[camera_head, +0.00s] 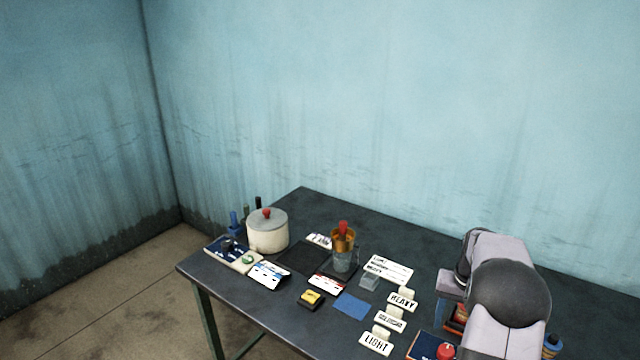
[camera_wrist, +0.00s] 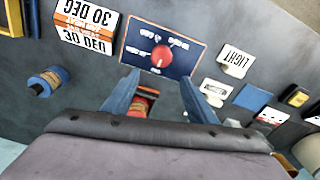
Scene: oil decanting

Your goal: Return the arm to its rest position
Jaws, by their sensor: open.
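My gripper (camera_wrist: 158,98) shows in the wrist view with its two blue fingers apart. A red and orange object (camera_wrist: 145,102) appears between the fingers, partly hidden by the wrist; I cannot tell whether they touch it. My arm stands at the right of the table (camera_head: 226,280) in the head view, bent over its right part, and its gripper is mostly hidden there.
A blue panel with a red knob (camera_wrist: 161,56) lies beyond the fingers. A 30 DEG box (camera_wrist: 85,25) and a blue bottle (camera_wrist: 45,80) are at left. Label stands (camera_head: 376,342) are left of my arm. A lidded pot (camera_head: 267,234) stands at the table's left.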

